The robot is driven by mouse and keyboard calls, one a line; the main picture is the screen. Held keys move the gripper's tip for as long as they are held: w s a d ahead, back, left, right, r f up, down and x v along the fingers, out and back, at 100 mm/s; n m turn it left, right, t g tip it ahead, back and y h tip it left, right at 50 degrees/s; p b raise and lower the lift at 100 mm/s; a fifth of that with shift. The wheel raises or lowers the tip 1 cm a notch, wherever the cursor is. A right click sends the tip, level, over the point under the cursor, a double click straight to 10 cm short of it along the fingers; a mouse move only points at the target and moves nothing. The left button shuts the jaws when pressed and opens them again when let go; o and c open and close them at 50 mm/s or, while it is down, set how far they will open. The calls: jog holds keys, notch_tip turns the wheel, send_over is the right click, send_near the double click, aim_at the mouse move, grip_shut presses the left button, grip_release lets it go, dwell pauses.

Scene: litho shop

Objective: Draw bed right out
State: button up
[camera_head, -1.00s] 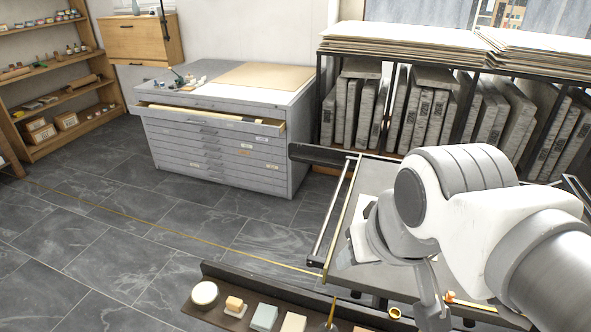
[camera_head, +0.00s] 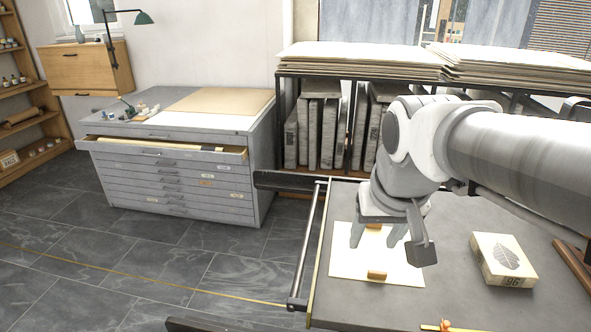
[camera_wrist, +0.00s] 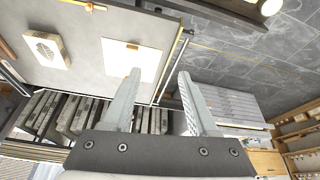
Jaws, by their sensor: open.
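The press bed (camera_head: 450,300) is a flat grey slab at the lower right of the head view. It also shows at the upper left of the wrist view (camera_wrist: 85,62). A silver bar (camera_head: 309,240) on dark mounts runs along its left edge. A cream sheet (camera_head: 400,277) with small orange-brown pieces lies on the bed. My gripper (camera_head: 378,241) is open and empty, and appears over the sheet in the head view. In the wrist view its spread fingers (camera_wrist: 160,74) show nothing between them. Its height above the bed is hard to tell.
A pale stone block (camera_head: 503,259) with a leaf picture sits on the bed's right. Left stands a grey plan chest (camera_head: 180,185) with its top drawer partly open. A rack (camera_head: 345,90) of stones is behind. The floor (camera_head: 130,265) left of the bed is clear.

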jog(key=w+a+f+g+b, duration=0.1)
jog(key=w+a+f, duration=0.1)
jog(key=w+f, duration=0.35)
jog(key=w+a+f+g+b, duration=0.1)
jog(key=w+a+f+b, duration=0.15)
jog(key=w, duration=0.55)
jog(key=m+g+y+b, duration=0.2)
send_near(297, 282)
jog(key=f, duration=0.3)
jog(key=a+f+b, duration=0.1)
jog(key=f, duration=0.2)
jog(key=f+b, duration=0.1)
jog(key=f, duration=0.2)
jog(key=shift+w+a, duration=0.15)
jog(key=shift+a, duration=0.05)
grip_shut()
